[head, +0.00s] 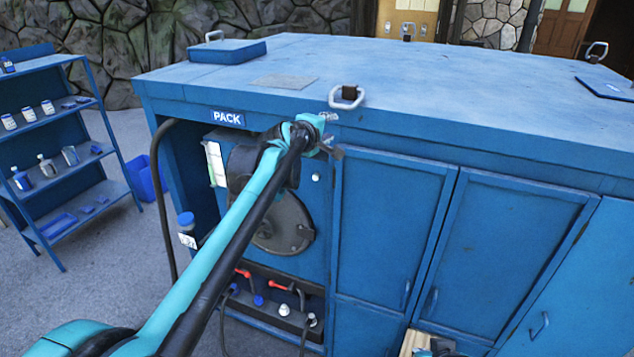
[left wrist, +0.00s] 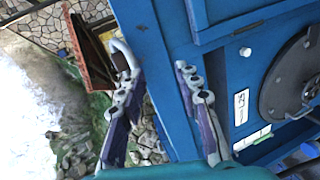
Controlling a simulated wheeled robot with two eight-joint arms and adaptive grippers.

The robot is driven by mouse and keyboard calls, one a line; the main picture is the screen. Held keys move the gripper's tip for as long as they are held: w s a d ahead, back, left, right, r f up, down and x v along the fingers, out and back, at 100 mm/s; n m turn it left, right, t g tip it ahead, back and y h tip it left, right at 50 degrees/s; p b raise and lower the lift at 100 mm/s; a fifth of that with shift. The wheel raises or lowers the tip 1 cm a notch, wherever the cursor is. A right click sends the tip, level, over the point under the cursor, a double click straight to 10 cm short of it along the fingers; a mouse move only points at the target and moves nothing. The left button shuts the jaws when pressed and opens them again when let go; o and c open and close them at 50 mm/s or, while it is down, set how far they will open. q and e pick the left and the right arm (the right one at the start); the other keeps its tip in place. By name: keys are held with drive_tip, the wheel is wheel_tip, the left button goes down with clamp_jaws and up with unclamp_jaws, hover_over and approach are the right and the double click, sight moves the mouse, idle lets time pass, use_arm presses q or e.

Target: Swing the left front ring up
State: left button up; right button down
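The left front ring (head: 334,98) is a pale metal loop on a dark mount at the front edge of the blue cabinet top (head: 440,95). It sits low around its mount; its exact tilt is hard to tell. In the left wrist view the ring (left wrist: 117,47) shows just beyond the tip of one finger. My left gripper (head: 327,130) is just below and left of the ring, in front of the cabinet edge. Contact with the ring cannot be told. My right gripper's fingers do not show.
Other rings (head: 597,48) stand on the cabinet top farther off. A blue flat box (head: 227,52) lies at the back left. Below my left arm are a round reel plate (head: 284,224) and red-handled fittings (head: 280,286). A blue shelf (head: 70,160) stands at left.

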use_arm(q)
drive_tip(key=s+a+f+m+g+b, duration=0.1)
drive_tip(key=s+a+f+m+b, duration=0.1)
drive_tip(key=s+f+b, duration=0.3)
wheel_tip(320, 180, down, 4)
drive_tip(key=s+m, duration=0.1)
drive_tip(key=s, duration=0.1)
drive_tip(key=shift+s+a, duration=0.15)
drive_tip(key=shift+s, duration=0.2)
drive_tip(key=shift+w, duration=0.1)
